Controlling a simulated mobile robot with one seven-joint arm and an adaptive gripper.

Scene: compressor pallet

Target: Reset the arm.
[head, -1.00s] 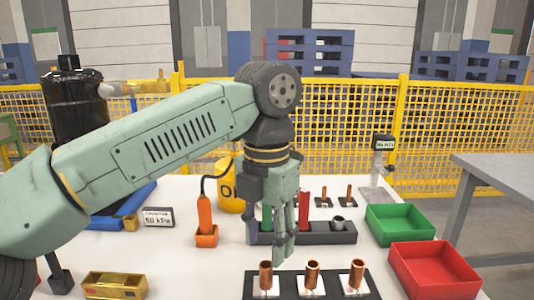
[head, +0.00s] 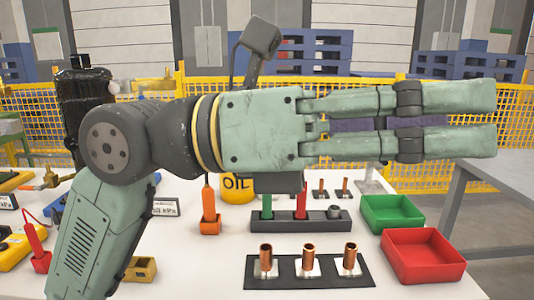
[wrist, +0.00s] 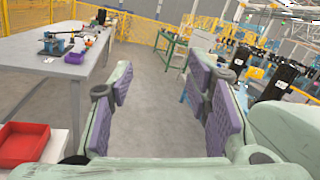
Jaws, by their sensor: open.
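My gripper (head: 455,118) is raised above the white table and points to the right in the head view, level with the yellow fence. Its fingers are apart with nothing between them. In the wrist view, my gripper (wrist: 165,105) shows purple pads on both sides, with grey floor seen through the gap. My arm rises from the lower left and bends at a round joint on the left. It hides part of the table, the black tank and the oil container.
Below are a black holder with several copper tubes (head: 308,270), a dark rack (head: 318,222), a green bin (head: 392,214) and a red bin (head: 424,257). An orange holder (head: 209,225) and yellow oil container (head: 237,188) stand left of the rack. A grey table (head: 500,177) is at right.

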